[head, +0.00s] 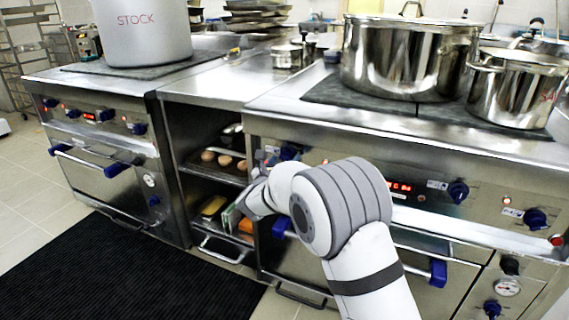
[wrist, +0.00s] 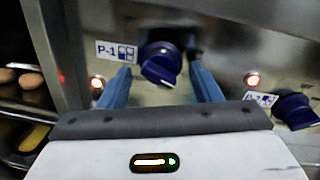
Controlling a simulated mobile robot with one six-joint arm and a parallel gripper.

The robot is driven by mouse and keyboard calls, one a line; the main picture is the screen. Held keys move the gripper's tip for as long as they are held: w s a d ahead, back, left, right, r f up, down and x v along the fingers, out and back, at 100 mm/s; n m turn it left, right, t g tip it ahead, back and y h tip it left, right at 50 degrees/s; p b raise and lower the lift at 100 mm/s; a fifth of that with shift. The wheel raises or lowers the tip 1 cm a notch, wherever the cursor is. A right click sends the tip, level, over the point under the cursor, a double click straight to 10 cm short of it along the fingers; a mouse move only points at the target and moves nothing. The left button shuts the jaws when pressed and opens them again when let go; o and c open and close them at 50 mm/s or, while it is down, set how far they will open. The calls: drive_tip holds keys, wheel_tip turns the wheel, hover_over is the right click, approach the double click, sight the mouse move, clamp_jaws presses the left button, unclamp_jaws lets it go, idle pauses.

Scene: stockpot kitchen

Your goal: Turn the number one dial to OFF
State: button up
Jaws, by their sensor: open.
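The number one dial is a dark blue knob (wrist: 161,66) with a P-1 label (wrist: 117,51) to its left in the wrist view. Its pointer is tilted, with a pale mark at its lower right. My gripper (wrist: 160,84) is open, with one blue finger on each side of the knob and a visible gap to it. The OFF mark cannot be made out.
The P-2 knob (wrist: 295,110) is at the right in the wrist view. A blue-ended oven handle (head: 438,272) lies below the panel. Large steel pots (head: 408,62) stand on the stove above. Open shelves with food (head: 218,158) are left of the panel.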

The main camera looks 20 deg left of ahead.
drive_tip(key=shift+w, duration=0.15)
drive_tip(key=shift+c, duration=0.6)
drive_tip(key=c, duration=0.9)
drive_tip(key=shift+o, duration=0.2)
